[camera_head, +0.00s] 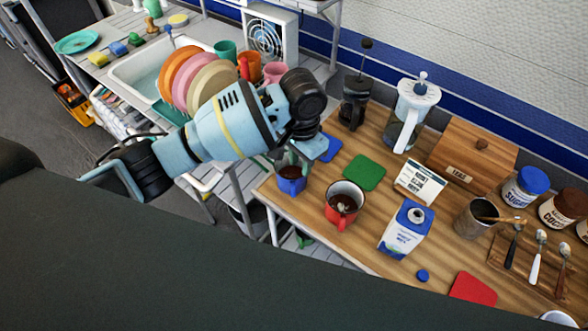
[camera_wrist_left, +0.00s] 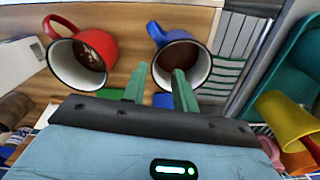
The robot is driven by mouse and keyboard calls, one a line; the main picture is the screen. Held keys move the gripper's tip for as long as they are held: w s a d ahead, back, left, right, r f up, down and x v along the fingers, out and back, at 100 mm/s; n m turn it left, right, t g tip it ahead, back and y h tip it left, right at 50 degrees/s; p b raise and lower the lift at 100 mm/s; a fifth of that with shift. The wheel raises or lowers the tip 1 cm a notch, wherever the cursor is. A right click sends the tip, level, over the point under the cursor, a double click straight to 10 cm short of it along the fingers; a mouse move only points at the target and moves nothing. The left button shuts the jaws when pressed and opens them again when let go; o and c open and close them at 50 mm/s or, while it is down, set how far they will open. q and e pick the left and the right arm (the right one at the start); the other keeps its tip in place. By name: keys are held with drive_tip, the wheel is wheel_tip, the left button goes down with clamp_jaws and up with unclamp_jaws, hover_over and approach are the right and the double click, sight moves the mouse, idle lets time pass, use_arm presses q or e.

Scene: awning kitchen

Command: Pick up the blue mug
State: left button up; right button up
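The blue mug (camera_head: 291,184) stands upright at the left end of the wooden counter, with dark brown contents. In the left wrist view the blue mug (camera_wrist_left: 197,27) shows its white inside and its handle to the left. My left gripper (camera_head: 288,163) is just above and behind it in the head view. In the left wrist view the two green fingers of the left gripper (camera_wrist_left: 161,75) are apart with nothing between them. One finger overlaps the mug's near rim; I cannot tell whether it touches. My right gripper is not in view.
A red mug (camera_head: 341,212) stands close to the right of the blue one. A milk carton (camera_head: 402,238), a green coaster (camera_head: 364,172) and a French press (camera_head: 355,103) are nearby. A rack of plates (camera_head: 212,85) is behind my left arm. The counter's left edge is close to the blue mug.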

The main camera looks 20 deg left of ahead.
sight(302, 190)
use_arm(q)
drive_tip(key=shift+s+f, duration=0.1)
drive_tip(key=shift+f, duration=1.25)
drive_tip(key=f, duration=0.5)
drive_tip(key=shift+d+b, duration=0.3)
drive_tip(key=shift+b, duration=0.1)
drive_tip(key=shift+c, duration=0.5)
clamp_jaws()
